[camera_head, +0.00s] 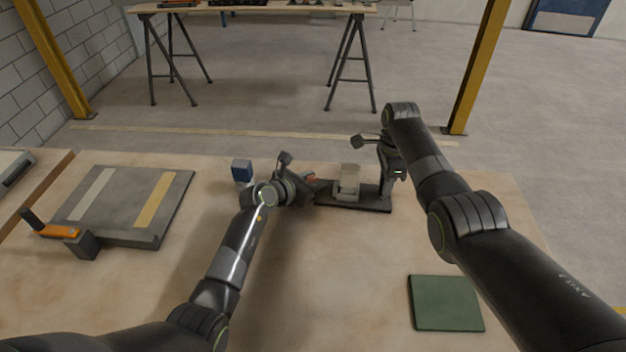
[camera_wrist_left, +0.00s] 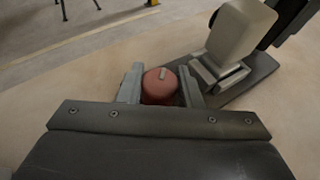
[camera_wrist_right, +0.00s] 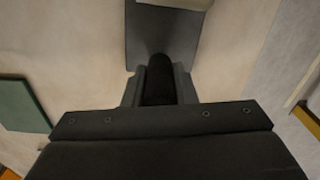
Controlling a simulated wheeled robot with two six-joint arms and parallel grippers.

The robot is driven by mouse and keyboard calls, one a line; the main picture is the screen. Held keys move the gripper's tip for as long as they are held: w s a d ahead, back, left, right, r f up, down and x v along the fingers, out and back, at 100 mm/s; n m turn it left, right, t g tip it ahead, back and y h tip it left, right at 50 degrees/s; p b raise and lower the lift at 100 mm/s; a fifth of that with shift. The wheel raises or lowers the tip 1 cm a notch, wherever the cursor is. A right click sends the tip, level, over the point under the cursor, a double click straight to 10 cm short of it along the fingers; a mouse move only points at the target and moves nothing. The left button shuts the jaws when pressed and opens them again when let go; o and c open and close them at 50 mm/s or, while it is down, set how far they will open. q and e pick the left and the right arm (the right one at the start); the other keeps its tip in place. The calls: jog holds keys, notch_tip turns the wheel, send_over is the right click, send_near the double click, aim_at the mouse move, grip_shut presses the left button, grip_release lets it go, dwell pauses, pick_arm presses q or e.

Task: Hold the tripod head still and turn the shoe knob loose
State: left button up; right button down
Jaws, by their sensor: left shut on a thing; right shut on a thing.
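The tripod head shows as a pale beige block (camera_head: 347,180) on a dark base plate (camera_head: 368,207). In the left wrist view the beige block (camera_wrist_left: 240,32) stands at the upper right, on the plate. A red knob (camera_head: 311,178) is at the left end; it also shows in the left wrist view (camera_wrist_left: 160,86), between both fingers. My left gripper (camera_head: 303,187) is shut on this knob. My right gripper (camera_head: 393,178) is at the plate's right end, shut on a dark round bar (camera_wrist_right: 158,72) seen from above in the right wrist view. The fingers partly hide the bar.
A green pad (camera_head: 445,303) lies at front right. The bench's front middle is clear.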

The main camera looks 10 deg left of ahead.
pick_arm(q)
jog(key=shift+f+n+t+y, duration=0.1)
jog(key=shift+n+t+y, duration=0.4)
jog(key=shift+n+y, duration=0.5)
jog(key=o, duration=1)
jog(key=v, duration=1.2)
